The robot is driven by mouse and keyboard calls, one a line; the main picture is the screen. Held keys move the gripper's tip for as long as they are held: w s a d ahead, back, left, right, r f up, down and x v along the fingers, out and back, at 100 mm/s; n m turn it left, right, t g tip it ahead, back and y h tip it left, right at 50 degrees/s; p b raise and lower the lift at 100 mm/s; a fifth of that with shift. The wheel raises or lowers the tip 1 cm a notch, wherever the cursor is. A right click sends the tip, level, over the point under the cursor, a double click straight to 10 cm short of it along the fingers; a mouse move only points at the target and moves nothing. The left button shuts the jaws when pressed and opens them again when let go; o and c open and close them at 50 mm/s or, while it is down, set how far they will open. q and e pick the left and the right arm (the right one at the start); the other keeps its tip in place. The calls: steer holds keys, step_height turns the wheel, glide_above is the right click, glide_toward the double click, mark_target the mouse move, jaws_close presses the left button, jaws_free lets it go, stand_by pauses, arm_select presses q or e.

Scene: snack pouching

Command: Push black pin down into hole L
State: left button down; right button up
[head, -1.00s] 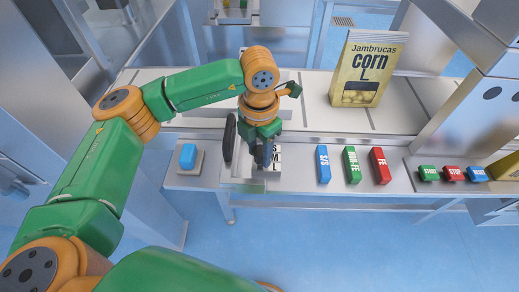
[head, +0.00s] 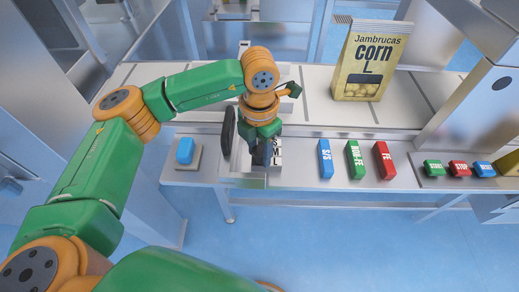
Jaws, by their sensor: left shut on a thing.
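My left gripper (head: 262,153) points down over the small white plate (head: 277,154) lettered for the sizes, at the front of the machine. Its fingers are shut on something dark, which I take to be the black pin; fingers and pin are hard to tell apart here. The letter M shows on the plate, and the rest of the lettering and the holes are largely hidden by the gripper. I cannot tell how deep the pin sits. My right gripper is not in view.
A black wheel (head: 228,130) stands just left of the gripper. Blue (head: 325,158), green (head: 355,160) and red (head: 384,160) labelled blocks stand to the right. A blue button (head: 185,150) is at the left. A corn bag (head: 369,62) stands on the conveyor behind.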

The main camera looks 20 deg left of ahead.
mark_target(259, 151)
arm_select(q)
steer(key=shift+f, duration=0.2)
steer(key=shift+c, duration=1.7)
jaws_free()
steer(key=shift+r, duration=0.1)
step_height(259, 151, up, 7)
steer(key=shift+r, duration=0.1)
